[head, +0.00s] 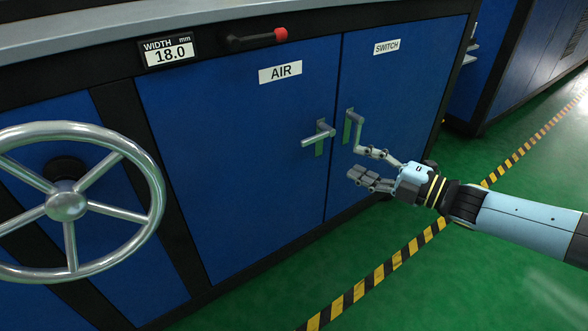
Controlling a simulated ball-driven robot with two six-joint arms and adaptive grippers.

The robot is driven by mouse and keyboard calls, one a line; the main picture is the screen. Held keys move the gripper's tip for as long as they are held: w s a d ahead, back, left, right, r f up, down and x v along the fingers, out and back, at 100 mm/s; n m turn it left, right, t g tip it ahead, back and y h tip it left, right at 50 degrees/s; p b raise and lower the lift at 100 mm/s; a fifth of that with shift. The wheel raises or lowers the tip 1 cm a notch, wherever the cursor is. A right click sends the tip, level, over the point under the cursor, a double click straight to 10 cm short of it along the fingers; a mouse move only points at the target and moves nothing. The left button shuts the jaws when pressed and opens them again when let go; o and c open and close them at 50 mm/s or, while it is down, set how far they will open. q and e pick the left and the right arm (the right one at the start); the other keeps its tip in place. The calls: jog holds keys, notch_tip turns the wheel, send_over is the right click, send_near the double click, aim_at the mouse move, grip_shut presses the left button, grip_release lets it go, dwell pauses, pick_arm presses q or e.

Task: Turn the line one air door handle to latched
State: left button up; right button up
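The AIR door (235,170) is a blue panel with a white AIR label (280,72). Its silver lever handle (318,136) sits near the door's right edge and points left, roughly level. My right gripper (355,162) is open and empty, with its fingers pointing left. It is in front of the SWITCH door, to the right of and a little below the AIR handle, apart from it. My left gripper is not in view.
The SWITCH door (405,110) has its own silver handle (357,130), lever hanging down, close above my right fingers. A large handwheel (67,205) stands at left. A red-knobbed lever (280,35) is above the AIR label. Striped tape (385,268) crosses the green floor.

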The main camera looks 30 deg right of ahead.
aim_at(315, 140)
jog(key=w+a+b, duration=0.1)
jog(key=w+b, duration=0.1)
jog(key=w, duration=0.2)
jog(key=w+a+n+y+b, duration=0.1)
jog(key=w+b, duration=0.1)
jog(key=w, duration=0.2)
jog(key=w+a+n+b, duration=0.1)
jog(key=w+b, duration=0.1)
jog(key=w, duration=0.2)
jog(key=shift+w+a+f+y, duration=0.1)
jog(key=shift+a+f+y, duration=0.1)
jog(key=shift+a+y, duration=0.15)
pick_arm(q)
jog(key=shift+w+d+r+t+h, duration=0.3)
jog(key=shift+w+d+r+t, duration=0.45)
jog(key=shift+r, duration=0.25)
pick_arm(e)
jog(key=shift+w+a+r, duration=0.1)
jog(key=shift+w+a, duration=0.1)
jog(key=shift+w, duration=0.2)
jog(key=shift+c, duration=0.3)
grip_shut()
